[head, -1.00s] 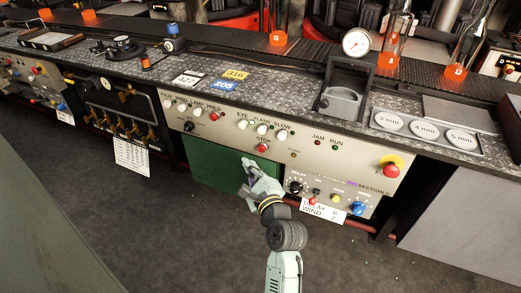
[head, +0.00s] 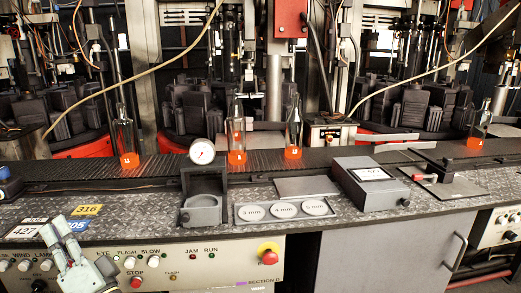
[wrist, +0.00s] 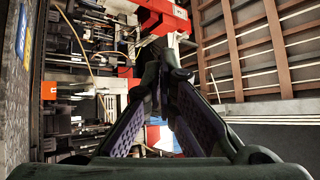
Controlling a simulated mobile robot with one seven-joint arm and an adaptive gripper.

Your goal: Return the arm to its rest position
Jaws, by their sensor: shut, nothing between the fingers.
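My gripper (head: 64,238) shows at the lower left of the head view, in front of the left part of the control panel, with its fingers pointing up. Its two fingers also fill the middle of the wrist view (wrist: 160,75), where they come together at the tips with nothing between them. The gripper is shut and empty. Most of my arm is outside the head view.
The bench (head: 130,219) carries a dial gauge (head: 202,152), a grey box (head: 370,184) and a plate with round size discs (head: 284,210). The panel's red emergency button (head: 268,257) is right of my gripper.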

